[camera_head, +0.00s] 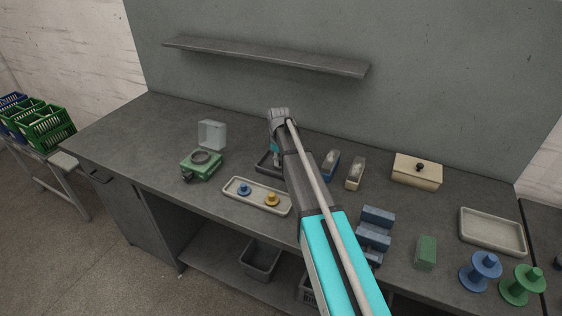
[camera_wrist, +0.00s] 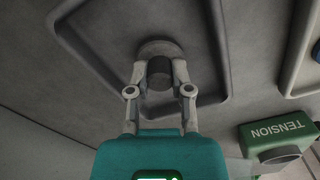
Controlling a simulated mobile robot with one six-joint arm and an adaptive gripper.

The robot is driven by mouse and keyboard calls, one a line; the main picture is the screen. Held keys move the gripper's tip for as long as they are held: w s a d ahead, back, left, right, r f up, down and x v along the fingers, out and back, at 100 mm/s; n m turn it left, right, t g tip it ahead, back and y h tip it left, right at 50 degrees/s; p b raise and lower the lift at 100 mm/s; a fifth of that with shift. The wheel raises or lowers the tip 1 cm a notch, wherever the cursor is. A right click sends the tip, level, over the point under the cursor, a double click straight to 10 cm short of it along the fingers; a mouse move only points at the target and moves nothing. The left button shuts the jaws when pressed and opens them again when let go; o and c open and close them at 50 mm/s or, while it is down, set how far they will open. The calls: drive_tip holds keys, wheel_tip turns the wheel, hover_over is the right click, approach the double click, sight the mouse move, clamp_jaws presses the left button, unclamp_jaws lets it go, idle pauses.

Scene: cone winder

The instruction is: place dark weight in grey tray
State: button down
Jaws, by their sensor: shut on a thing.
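The dark weight (camera_wrist: 158,72) shows in the wrist view as a dark stem above a wider round grey base. My gripper (camera_wrist: 160,80) is shut on its stem, with one finger on each side. The weight is over the inside of the grey tray (camera_wrist: 222,60); I cannot tell whether its base touches the tray floor. In the head view the grey tray (camera_head: 262,165) is partly hidden behind my arm, and my gripper (camera_head: 276,160) points down at it. The weight is not clearly seen there.
A green tension gauge (camera_head: 201,165) stands to the left, also in the wrist view (camera_wrist: 280,140). Blue blocks (camera_head: 374,232) and a lidded cream box (camera_head: 417,172) are to the right. A shelf (camera_head: 265,58) hangs behind.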

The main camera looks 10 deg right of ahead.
sight(280, 159)
drive_tip(key=shift+f, duration=0.15)
drive_tip(key=c, duration=0.5)
unclamp_jaws()
drive_tip(key=shift+c, duration=0.2)
wheel_tip(280, 159, up, 12)
drive_tip(key=p, duration=1.2)
drive_tip(key=shift+r, duration=0.2)
drive_tip(key=s+m, duration=0.6)
drive_tip(key=s, duration=2.3)
drive_tip(key=shift+d, duration=0.35)
drive_tip(key=shift+s, duration=0.1)
